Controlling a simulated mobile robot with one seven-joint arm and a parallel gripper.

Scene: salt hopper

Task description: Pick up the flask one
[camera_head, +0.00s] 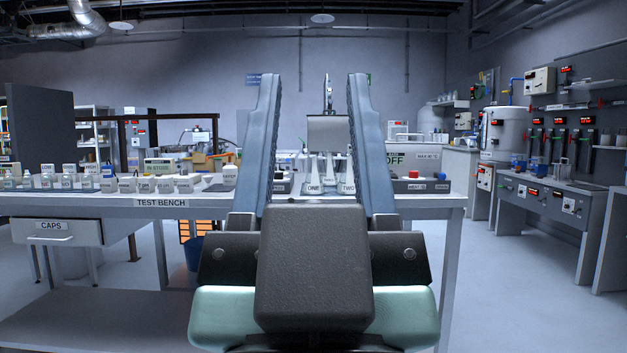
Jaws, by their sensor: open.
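Flask one (313,180) is a small, pale conical flask labelled ONE, standing upright on the test bench (190,202). Flask two (347,183), labelled TWO, stands just to its right. Another flask shows partly between and behind them. My gripper (314,85) fills the middle foreground, its two long blue-grey fingers pointing up and away, spread wide and empty. In the picture, flask one lies between the fingers, beyond them and not touched. The fingers hide parts of the bench on both sides.
Several labelled small containers (155,185) crowd the bench's left part. A box with a red button (413,180) stands right of the flasks. A CAPS drawer (57,232) hangs under the bench. Open floor (510,290) lies to the right.

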